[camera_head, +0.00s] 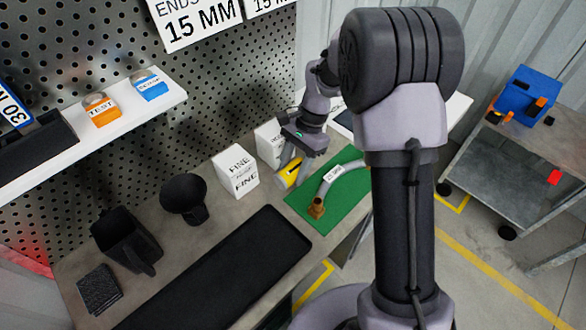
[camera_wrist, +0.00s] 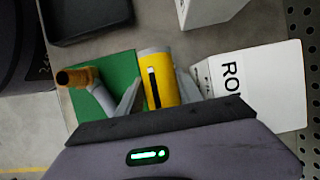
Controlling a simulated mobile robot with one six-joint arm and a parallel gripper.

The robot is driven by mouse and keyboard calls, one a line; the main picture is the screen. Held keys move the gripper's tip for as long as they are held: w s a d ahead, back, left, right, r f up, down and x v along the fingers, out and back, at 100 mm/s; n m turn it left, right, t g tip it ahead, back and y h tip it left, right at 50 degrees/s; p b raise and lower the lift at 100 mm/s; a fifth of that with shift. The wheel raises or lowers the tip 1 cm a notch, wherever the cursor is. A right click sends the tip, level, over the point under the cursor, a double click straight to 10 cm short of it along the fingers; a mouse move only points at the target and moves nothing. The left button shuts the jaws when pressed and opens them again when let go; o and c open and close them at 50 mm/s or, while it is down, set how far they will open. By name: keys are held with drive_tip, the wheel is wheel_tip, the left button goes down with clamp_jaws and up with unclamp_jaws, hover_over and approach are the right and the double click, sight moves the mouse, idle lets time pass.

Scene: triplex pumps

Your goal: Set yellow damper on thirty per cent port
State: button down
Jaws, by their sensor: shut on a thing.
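The yellow damper (camera_head: 291,171) is a short cylinder with a grey-white end and a black mark on its side. In the wrist view the damper (camera_wrist: 157,78) sits between the two fingers of my gripper (camera_wrist: 160,88), which is shut on it. In the head view my gripper (camera_head: 298,155) reaches down over the left edge of the green mat (camera_head: 301,197). I cannot tell whether the damper touches the surface below. No port marked thirty per cent can be made out in either view.
A curved grey pipe (camera_head: 340,172) with a label and a brass end (camera_head: 317,208) lies on the mat, close to my gripper. White boxes (camera_head: 236,170) stand to the left and behind. A black tray (camera_head: 245,262), funnel (camera_head: 184,194) and dark bin (camera_head: 122,238) occupy the bench. A perforated wall stands behind.

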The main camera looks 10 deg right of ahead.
drive_tip(key=c, duration=1.1)
unclamp_jaws()
drive_tip(key=shift+s+f, duration=0.1)
drive_tip(key=shift+f, duration=0.05)
drive_tip(key=shift+o, duration=0.2)
